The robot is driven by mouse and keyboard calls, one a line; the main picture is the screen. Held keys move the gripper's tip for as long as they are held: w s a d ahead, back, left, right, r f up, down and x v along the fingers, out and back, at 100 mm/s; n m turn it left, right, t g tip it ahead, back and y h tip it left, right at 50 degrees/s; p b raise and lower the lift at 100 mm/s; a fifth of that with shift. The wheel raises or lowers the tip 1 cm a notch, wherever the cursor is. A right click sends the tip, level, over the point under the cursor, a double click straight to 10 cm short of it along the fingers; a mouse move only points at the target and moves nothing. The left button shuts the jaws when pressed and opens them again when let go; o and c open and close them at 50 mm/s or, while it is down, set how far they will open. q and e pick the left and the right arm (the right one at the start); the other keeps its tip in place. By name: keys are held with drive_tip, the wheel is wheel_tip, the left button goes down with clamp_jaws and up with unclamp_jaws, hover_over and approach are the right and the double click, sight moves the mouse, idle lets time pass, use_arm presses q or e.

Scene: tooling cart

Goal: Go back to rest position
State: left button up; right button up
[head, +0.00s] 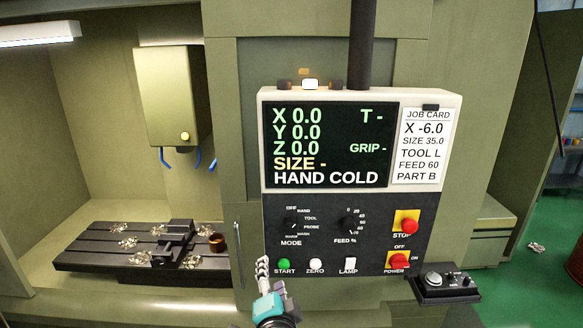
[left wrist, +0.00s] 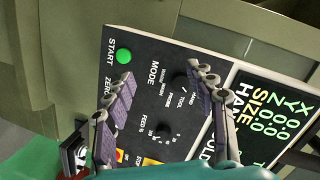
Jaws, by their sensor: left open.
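My left gripper (head: 263,263) shows at the bottom middle of the head view, in front of the lower left of the control panel (head: 325,212), near the green START button (head: 284,264). In the left wrist view its two padded fingers (left wrist: 161,72) are spread apart with nothing between them. The panel face, with the MODE knob (left wrist: 180,81) and the START button (left wrist: 124,56), lies beyond the fingers. Whether a fingertip touches the panel cannot be told. My right gripper is in neither view.
The screen (head: 328,145) reads HAND COLD, with a job card (head: 425,145) beside it. A small control box (head: 447,284) juts out at the lower right. At left, a machine bed (head: 90,256) carries a vise (head: 174,245) and metal chips. Green floor (head: 545,255) shows at right.

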use_arm(q)
drive_tip(key=s+a+f+n+g+y+b, duration=0.1)
drive_tip(key=s+a+f+n+g+b, duration=0.15)
drive_tip(key=a+f, duration=0.3)
drive_tip(key=s+a+f+n+g+b, duration=0.1)
drive_tip(key=a+f+n+b, duration=0.2)
drive_tip(key=f, duration=0.4)
drive_tip(key=s+a+f+n+g+h+b, duration=0.1)
drive_tip(key=s+a+f+n+g+b, duration=0.1)
drive_tip(key=s+f+b, duration=0.4)
drive_tip(key=s+a+f+n+g+h+b, duration=0.2)
drive_tip(key=s+f+b, duration=0.4)
drive_tip(key=f, duration=0.9)
drive_tip(key=shift+s+a+f+n+g, duration=0.2)
drive_tip(key=shift+a+f+n+g, duration=0.3)
drive_tip(key=shift+n, duration=0.55)
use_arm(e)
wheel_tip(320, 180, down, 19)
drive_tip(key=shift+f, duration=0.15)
use_arm(q)
drive_tip(key=shift+a+r, duration=0.1)
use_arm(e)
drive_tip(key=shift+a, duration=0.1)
